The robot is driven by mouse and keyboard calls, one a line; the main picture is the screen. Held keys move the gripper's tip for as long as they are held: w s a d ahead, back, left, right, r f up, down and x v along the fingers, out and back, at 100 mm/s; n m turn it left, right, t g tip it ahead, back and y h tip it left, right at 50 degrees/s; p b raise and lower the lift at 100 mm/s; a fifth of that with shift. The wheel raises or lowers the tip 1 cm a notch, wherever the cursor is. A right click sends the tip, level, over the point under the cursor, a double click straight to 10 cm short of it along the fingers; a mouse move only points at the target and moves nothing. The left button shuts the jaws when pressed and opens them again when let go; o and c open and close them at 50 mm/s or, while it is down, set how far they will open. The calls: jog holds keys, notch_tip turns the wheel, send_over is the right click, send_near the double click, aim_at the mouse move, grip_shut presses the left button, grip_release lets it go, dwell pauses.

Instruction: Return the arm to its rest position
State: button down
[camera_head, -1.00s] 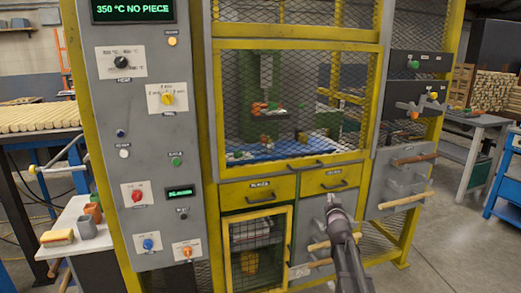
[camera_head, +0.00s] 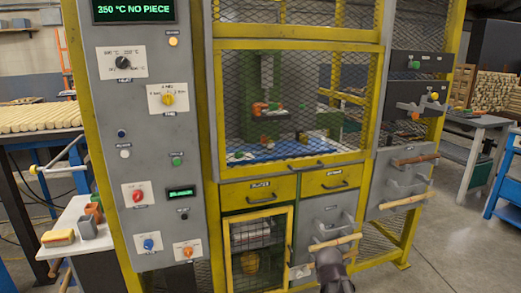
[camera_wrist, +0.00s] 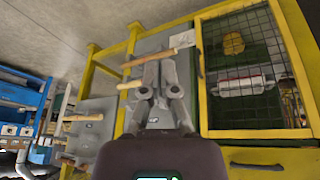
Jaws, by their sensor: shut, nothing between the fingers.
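My gripper (camera_wrist: 160,65) shows in the wrist view with its grey fingers together and nothing between them. Behind the fingers is the grey drawer front with wooden bar handles (camera_wrist: 158,58), seen turned over. I cannot tell how far the fingers are from it, but no contact shows. In the head view, part of my arm shows at the bottom, in front of the lower grey drawers; the fingers cannot be made out there.
The yellow-framed machine (camera_head: 297,169) fills the middle, with a mesh guard and a mesh door (camera_head: 255,255) below. A grey control panel (camera_head: 150,215) stands left, its display (camera_head: 133,10) reading "350 °C NO PIECE". Open floor (camera_head: 445,250) lies right, before a blue-framed bench.

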jog(key=s+a+f+n+g+y, duration=0.1)
jog(key=s+a+g, duration=0.3)
jog(key=s, duration=0.6)
notch_tip(320, 180, up, 25)
jog(key=p, duration=2.5)
jog(key=shift+s+n+p, duration=0.2)
jog(key=shift+n+p, duration=0.1)
jog(key=shift+r, duration=0.1)
